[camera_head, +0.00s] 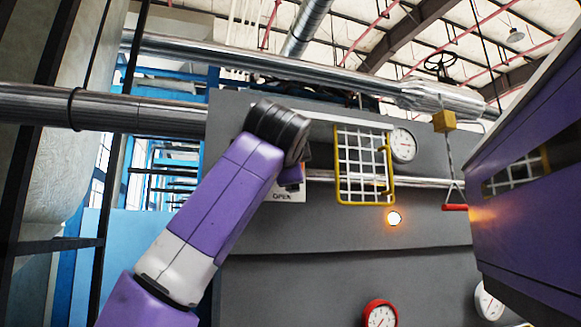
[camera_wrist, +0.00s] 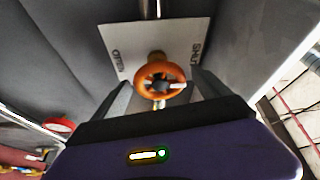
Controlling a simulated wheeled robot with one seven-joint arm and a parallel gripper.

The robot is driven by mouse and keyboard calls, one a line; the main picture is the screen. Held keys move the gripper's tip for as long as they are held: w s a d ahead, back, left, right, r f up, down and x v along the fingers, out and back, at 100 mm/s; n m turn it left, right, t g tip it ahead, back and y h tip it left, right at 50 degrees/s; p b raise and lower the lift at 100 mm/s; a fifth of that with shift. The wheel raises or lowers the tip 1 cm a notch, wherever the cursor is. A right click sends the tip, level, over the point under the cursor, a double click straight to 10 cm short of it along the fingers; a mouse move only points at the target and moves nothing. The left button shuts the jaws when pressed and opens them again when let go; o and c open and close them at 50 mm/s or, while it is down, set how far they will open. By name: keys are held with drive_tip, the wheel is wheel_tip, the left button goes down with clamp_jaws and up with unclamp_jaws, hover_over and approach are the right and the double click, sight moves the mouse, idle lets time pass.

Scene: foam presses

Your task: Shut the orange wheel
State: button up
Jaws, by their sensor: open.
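The orange wheel (camera_wrist: 146,92) is a small ring with a dark centre and a pale mark on its right side. It sits in front of a light plate (camera_wrist: 125,50) lettered OPEN on the left and SHUT on the right, in the wrist view. My gripper (camera_wrist: 159,79) is open, with one dark finger on each side of the wheel; I cannot tell whether they touch it. In the head view my arm hides most of the wheel; the plate's edge with OPEN (camera_head: 284,196) shows below my gripper (camera_head: 291,177).
Right of my gripper are a yellow-framed mesh guard (camera_head: 362,165), a white gauge (camera_head: 403,145), a lit lamp (camera_head: 394,218) and a red handle (camera_head: 455,207) hanging from a chain. A red-rimmed gauge (camera_head: 380,315) is lower. A purple housing (camera_head: 530,210) juts in at far right.

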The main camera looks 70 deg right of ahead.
drive_tip(key=b+v, duration=0.2)
drive_tip(key=v, duration=0.5)
drive_tip(key=shift+a, duration=0.25)
drive_tip(key=shift+s, duration=0.1)
